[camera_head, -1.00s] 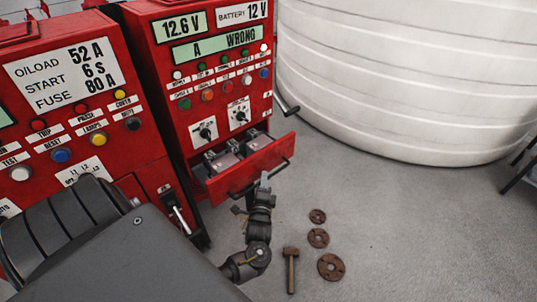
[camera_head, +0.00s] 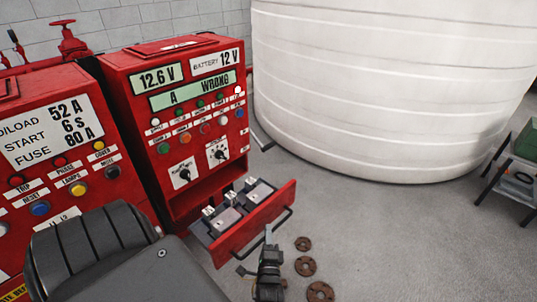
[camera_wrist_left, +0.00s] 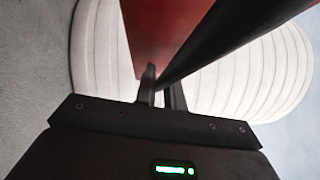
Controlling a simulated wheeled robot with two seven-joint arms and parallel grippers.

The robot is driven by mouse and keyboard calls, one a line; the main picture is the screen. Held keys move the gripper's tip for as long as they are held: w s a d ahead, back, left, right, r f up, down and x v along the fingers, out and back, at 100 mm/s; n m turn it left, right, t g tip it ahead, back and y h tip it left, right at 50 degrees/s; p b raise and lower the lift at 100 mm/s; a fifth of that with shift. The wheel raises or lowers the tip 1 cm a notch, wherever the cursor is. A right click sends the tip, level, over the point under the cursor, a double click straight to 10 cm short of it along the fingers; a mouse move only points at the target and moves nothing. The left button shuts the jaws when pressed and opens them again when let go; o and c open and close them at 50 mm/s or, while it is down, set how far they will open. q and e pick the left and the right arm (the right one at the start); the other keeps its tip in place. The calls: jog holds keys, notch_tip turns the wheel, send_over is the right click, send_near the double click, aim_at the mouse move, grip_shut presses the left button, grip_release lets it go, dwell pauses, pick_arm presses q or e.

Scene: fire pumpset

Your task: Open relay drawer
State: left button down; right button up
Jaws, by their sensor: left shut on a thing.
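The relay drawer (camera_head: 262,222) is a red drawer at the base of the red battery panel cabinet (camera_head: 180,110), and it stands pulled out. Several relays (camera_head: 228,217) sit in its tray. A black bar handle (camera_head: 283,222) runs along its front. My left gripper (camera_head: 268,236) is at the drawer front, shut on this handle. In the left wrist view the dark handle (camera_wrist_left: 225,38) passes between the fingers (camera_wrist_left: 160,92), with the red drawer front (camera_wrist_left: 150,35) behind it. My right gripper is not in view.
A second red cabinet (camera_head: 60,150) stands at the left. A large white tank (camera_head: 390,90) stands behind. Several rusty flanges (camera_head: 305,266) lie on the floor right of my gripper. A dark rack (camera_head: 515,170) stands at the right edge. Grey floor between is clear.

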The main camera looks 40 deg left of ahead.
pick_arm(q)
jog(key=c, duration=1.5)
grip_release()
jog(key=shift+b+v, duration=1.2)
jog(key=shift+v, duration=4.15)
